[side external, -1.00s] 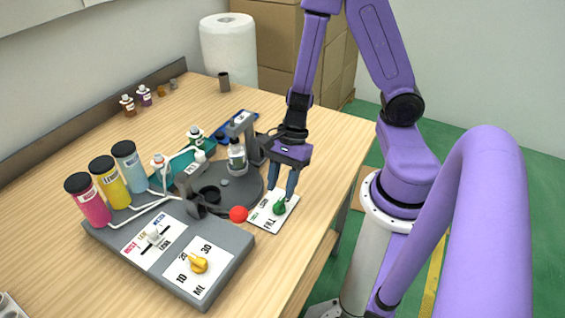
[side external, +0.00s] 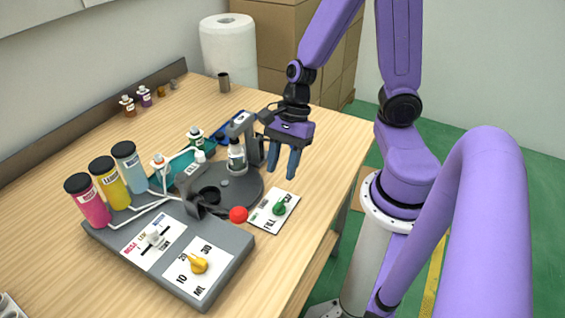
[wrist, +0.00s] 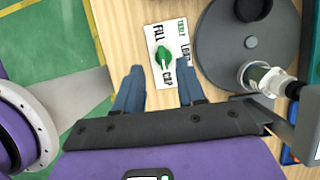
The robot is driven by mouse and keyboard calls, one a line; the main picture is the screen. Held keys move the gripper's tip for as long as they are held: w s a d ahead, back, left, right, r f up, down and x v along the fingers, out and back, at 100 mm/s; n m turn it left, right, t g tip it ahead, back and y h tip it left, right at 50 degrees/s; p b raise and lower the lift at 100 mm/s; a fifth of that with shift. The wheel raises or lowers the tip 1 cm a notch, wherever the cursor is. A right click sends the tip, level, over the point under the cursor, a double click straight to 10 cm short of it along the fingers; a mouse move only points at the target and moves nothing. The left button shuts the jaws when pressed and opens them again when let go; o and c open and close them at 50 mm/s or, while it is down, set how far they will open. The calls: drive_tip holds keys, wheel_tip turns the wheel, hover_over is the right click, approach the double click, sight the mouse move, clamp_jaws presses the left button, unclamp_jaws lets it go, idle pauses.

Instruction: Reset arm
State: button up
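My gripper (side external: 284,164) is raised above the table, fingers pointing down, apart and empty. In the wrist view its two fingers (wrist: 160,90) are spread with a gap between them. Ahead of them is a green knob (wrist: 163,57) on a white label plate (wrist: 183,72) marked FILL, LOAD and CAP. In the side view the green knob (side external: 279,208) stands on its plate (side external: 263,218), below and clear of the fingers.
A clear bottle (side external: 237,158) stands on the dark round turntable (side external: 240,190) beside the gripper. Space above the table is free.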

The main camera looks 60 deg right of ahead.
drive_tip(key=s+r+n+h, duration=0.2)
drive_tip(key=s+r+n, duration=0.2)
drive_tip(key=n, duration=1.1)
drive_tip(key=s+a+r+n+h, duration=0.1)
drive_tip(key=s+r+n, duration=0.3)
drive_tip(key=n, duration=1.1)
drive_tip(key=shift+s+a+r+n+h, duration=0.15)
drive_tip(key=shift+s+a+n+h, duration=0.1)
drive_tip(key=shift+s+n+h, duration=0.25)
